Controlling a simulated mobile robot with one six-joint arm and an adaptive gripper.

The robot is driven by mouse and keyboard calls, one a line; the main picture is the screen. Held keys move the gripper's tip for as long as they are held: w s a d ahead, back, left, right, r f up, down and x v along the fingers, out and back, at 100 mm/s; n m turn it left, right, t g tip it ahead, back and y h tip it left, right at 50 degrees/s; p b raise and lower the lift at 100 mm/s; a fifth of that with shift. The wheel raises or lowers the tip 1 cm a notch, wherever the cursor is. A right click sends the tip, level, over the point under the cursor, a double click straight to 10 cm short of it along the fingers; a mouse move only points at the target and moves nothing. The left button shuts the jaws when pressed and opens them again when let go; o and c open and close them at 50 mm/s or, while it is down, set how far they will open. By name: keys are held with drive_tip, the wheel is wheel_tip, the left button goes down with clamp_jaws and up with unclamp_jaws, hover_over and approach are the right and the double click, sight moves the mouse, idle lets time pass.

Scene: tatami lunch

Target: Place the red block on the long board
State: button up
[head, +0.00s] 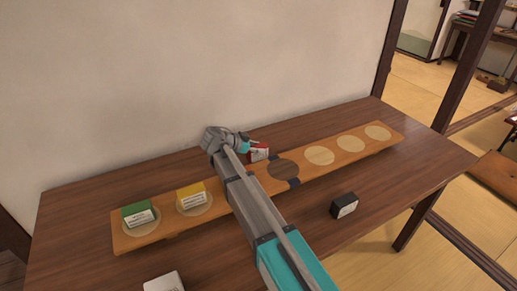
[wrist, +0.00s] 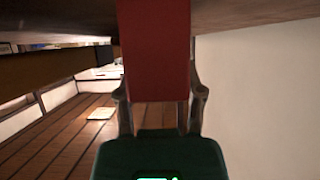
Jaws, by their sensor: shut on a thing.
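The red block (head: 258,154) has a white label and is in my gripper (head: 246,147), at the back side of the long board, left of the dark disc (head: 283,169). In the wrist view the red block (wrist: 156,50) fills the gap between the two fingers of my gripper (wrist: 160,98). The long orange-brown board (head: 118,240) runs across the table and bears several round spots. A green block (head: 138,215) and a yellow block (head: 191,196) sit on its two left spots. My arm hides part of the board's middle. Whether the red block touches anything below is unclear.
A black block (head: 344,206) stands on the table (head: 420,178) in front of the board. A white block (head: 163,282) is at the front left. Three pale spots (head: 320,155) on the right of the board are empty. A plain wall (head: 200,70) rises close behind.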

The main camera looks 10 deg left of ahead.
drive_tip(key=shift+f, duration=0.2)
drive_tip(key=o, duration=1.2)
drive_tip(key=shift+c, duration=0.2)
drive_tip(key=shift+r, duration=0.15)
drive_tip(key=shift+s+a+r, duration=0.1)
drive_tip(key=shift+a+r, duration=0.05)
drive_tip(key=shift+r, duration=0.05)
drive_tip(key=shift+s+a+r+p, duration=0.15)
drive_tip(key=shift+a+r+p, duration=0.1)
drive_tip(key=shift+p, duration=0.1)
drive_tip(key=p+v, duration=0.5)
drive_tip(key=v, duration=0.5)
drive_tip(key=shift+s+a, duration=0.25)
drive_tip(key=shift+a, duration=0.1)
